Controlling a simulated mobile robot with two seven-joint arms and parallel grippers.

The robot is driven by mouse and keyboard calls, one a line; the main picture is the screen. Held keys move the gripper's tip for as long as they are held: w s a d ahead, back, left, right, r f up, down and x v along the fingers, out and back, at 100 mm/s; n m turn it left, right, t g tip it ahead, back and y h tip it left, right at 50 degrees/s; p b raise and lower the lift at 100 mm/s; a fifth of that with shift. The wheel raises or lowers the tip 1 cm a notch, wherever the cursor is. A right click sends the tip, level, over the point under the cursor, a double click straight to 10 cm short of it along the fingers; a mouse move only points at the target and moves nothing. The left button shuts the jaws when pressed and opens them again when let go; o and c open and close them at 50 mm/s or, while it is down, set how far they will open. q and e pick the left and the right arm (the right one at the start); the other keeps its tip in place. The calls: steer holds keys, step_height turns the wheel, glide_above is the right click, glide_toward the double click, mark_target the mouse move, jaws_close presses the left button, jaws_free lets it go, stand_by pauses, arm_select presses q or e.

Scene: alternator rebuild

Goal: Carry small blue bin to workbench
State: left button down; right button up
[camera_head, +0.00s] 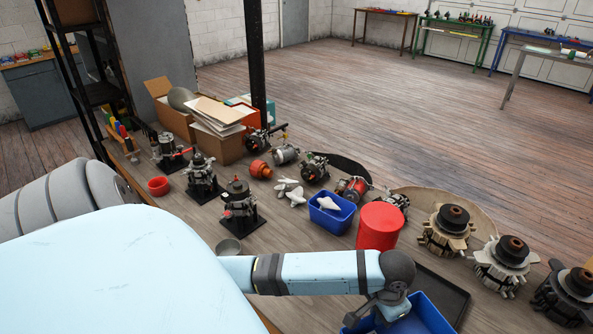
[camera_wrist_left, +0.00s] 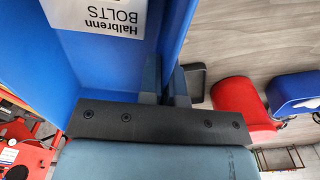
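A blue bin (camera_head: 428,316) shows at the bottom edge of the head view, cut off by the frame. In the left wrist view this bin (camera_wrist_left: 100,62) fills the upper left, with a white label reading "Halbrenn BOLTS". My left gripper (camera_head: 378,308) is at its rim; in the left wrist view its fingers (camera_wrist_left: 166,85) sit close together on either side of the bin wall and appear shut on it. Whether the bin is lifted is unclear. A second blue bin (camera_head: 322,218) holding a white part stands on the workbench (camera_head: 300,246). My right gripper is not in view.
A red cylinder (camera_head: 380,226) stands beside the second bin. A dark tray (camera_head: 446,294) lies next to the gripped bin.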

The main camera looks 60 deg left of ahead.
arm_select(q)
steer(key=w+a+r+m+b, duration=0.1)
steer(key=w+r+m+b, duration=0.3)
steer(key=m, duration=0.7)
steer(key=w+r+m+b, duration=0.2)
steer(key=r+m, duration=0.3)
steer(key=m, duration=0.6)
step_height(320, 180, down, 20)
steer(key=shift+s+r, duration=0.1)
steer(key=c, duration=1.3)
jaws_free()
step_height(320, 180, up, 12)
steer(key=shift+r, duration=0.1)
